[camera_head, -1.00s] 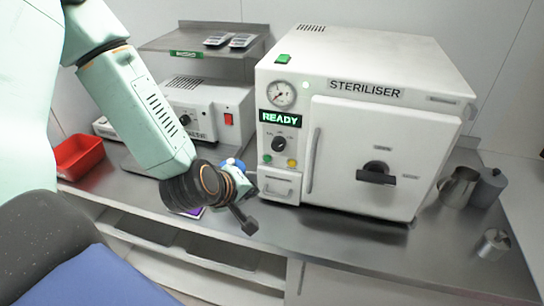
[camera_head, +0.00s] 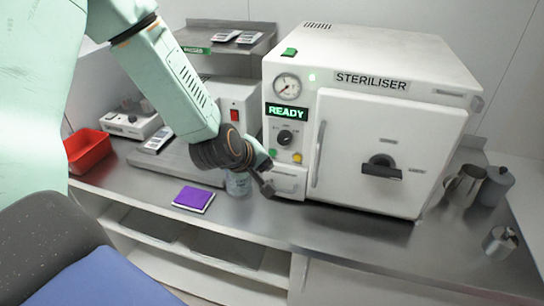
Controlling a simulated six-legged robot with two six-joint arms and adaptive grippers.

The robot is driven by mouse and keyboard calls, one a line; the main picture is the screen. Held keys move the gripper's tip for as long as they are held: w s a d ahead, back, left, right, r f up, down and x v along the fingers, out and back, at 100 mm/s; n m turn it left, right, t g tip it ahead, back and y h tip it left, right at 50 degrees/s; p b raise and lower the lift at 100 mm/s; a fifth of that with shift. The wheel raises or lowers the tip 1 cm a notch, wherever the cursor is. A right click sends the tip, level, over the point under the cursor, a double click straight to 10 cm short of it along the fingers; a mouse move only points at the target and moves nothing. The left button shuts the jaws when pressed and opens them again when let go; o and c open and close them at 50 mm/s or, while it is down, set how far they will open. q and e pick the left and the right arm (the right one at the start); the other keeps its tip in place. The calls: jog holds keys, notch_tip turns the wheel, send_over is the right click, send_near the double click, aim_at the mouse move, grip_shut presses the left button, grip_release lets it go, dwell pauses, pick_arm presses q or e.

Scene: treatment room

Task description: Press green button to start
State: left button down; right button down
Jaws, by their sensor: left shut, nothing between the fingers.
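The white steriliser (camera_head: 375,55) stands on the steel counter, its door closed and its display (camera_head: 287,112) reading READY. On its front panel a small round green button (camera_head: 272,153) sits below a black knob, with a yellow button (camera_head: 297,158) to its right. A green rectangular piece (camera_head: 289,52) is on its top. My left gripper (camera_head: 266,187) comes in from the left, shut and empty. My right gripper is out of view.
A clear jar (camera_head: 238,184) stands just under my left wrist. A purple pad (camera_head: 193,199) and a red bin (camera_head: 88,150) are to the left. Metal containers (camera_head: 464,185) stand right of the steriliser.

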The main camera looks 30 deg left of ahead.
aim_at(273, 153)
pick_arm(q)
jog(key=shift+w+a+f, duration=0.1)
jog(key=shift+w+a, duration=0.05)
jog(key=shift+w, duration=0.35)
jog(key=shift+w+a+f, duration=0.1)
jog(key=shift+w, duration=0.35)
jog(key=shift+s+r, duration=0.15)
jog(key=shift+s, duration=0.1)
jog(key=shift+w, duration=0.2)
jog(key=shift+w, duration=0.1)
dwell(0.3)
jog(key=shift+w, duration=0.2)
dwell(0.5)
